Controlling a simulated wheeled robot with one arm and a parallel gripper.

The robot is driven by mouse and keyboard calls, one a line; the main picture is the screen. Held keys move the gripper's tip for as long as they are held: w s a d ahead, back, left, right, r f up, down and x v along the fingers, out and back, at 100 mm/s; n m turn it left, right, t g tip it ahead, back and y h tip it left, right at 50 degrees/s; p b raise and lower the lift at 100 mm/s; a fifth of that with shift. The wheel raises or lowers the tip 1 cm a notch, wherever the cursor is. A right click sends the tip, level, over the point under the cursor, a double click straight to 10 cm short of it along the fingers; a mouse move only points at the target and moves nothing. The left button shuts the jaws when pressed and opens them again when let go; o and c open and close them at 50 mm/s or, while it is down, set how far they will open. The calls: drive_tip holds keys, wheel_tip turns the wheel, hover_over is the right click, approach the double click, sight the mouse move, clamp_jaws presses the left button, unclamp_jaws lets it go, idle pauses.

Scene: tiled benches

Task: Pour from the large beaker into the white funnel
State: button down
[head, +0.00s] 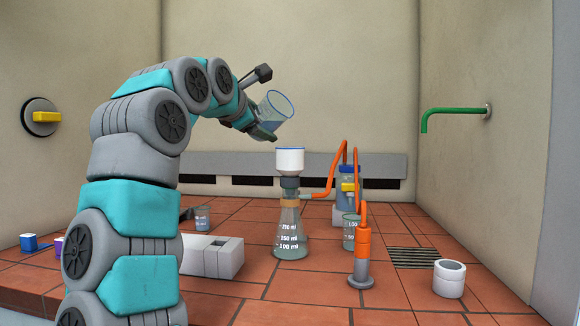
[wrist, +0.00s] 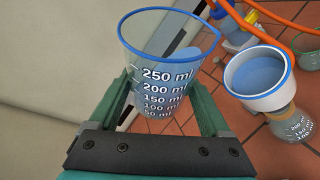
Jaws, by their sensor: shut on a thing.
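The large beaker (head: 275,108) is clear with a blue rim. My gripper (head: 252,122) is shut on it and holds it in the air above and left of the funnel. The beaker is tilted, its mouth toward the upper right in the head view. In the wrist view the beaker (wrist: 165,75) sits between both fingers (wrist: 167,105), with marks up to 250 ml and bluish liquid inside. The white funnel (head: 290,161) stands upright on a conical flask (head: 290,232). In the wrist view the funnel (wrist: 262,78) has a blue rim and bluish liquid in it.
An orange hose (head: 337,165) runs from the flask to a blue-tinted bottle (head: 347,178). A small beaker (head: 350,232) and an orange-grey upright fitting (head: 361,250) stand right of the flask. A white block (head: 212,258), a white ring (head: 449,279) and a floor grate (head: 412,258) are on the tiles.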

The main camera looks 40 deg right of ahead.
drive_tip(key=shift+r, duration=0.1)
idle(0.3)
drive_tip(key=shift+s+r+n+g+p, duration=0.15)
drive_tip(key=shift+n+g+p, duration=0.2)
drive_tip(key=shift+n, duration=0.25)
drive_tip(key=shift+f, duration=0.2)
drive_tip(key=shift+n, duration=0.3)
drive_tip(key=shift+s+d+n+g+p, duration=0.1)
drive_tip(key=shift+s+n+g+p, duration=0.15)
drive_tip(key=shift+n+g+p, duration=0.3)
drive_tip(key=shift+s+d+f+n, duration=0.15)
drive_tip(key=shift+s+n, duration=0.1)
drive_tip(key=shift+n, duration=0.2)
drive_tip(key=shift+s+n+g, duration=0.15)
drive_tip(key=shift+n+g, duration=0.15)
drive_tip(key=shift+g, duration=0.1)
